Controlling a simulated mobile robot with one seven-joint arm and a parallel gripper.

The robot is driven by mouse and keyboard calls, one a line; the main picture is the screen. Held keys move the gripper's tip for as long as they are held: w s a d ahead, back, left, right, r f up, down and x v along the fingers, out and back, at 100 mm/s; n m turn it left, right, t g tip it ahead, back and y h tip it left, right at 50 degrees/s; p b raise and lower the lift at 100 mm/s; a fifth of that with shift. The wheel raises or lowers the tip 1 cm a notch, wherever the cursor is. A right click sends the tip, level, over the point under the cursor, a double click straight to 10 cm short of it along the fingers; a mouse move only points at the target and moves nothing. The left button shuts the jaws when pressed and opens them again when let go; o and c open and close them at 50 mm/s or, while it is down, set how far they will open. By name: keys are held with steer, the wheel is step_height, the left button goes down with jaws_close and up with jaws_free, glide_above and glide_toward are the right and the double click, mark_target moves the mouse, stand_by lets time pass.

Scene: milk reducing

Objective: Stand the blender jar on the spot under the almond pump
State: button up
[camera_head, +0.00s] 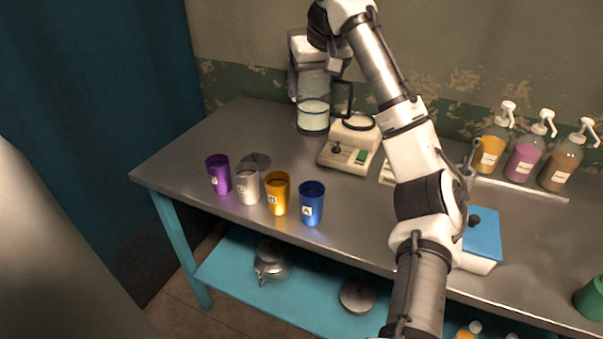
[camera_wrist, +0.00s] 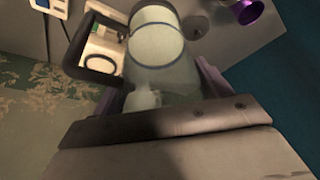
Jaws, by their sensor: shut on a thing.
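The blender jar (camera_head: 313,116) is clear with a dark handle and pale contents in its lower part. It is upright, left of the blender base (camera_head: 347,152); I cannot tell whether it touches the counter. My gripper (camera_head: 311,82) is shut on the jar's upper part, its purple fingers on either side. The jar also shows in the wrist view (camera_wrist: 158,42), between the fingers. Three pump bottles stand at the right: orange (camera_head: 491,150), pink (camera_head: 524,160) and brown (camera_head: 562,170). Their labels are too small to read, so I cannot tell which is almond. No marked spot is distinguishable.
Purple (camera_head: 218,176), silver (camera_head: 246,188), orange (camera_head: 277,196) and blue (camera_head: 312,205) cups stand along the front. A blue-lidded box (camera_head: 482,236) and a green container (camera_head: 590,299) are at the right. My arm crosses and hides part of the counter. The counter's left end is clear.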

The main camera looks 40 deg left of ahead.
step_height(320, 180, down, 18)
steer(key=p, duration=0.2)
steer(key=shift+f, duration=0.1)
steer(key=o, duration=1.5)
steer(key=shift+o, duration=0.2)
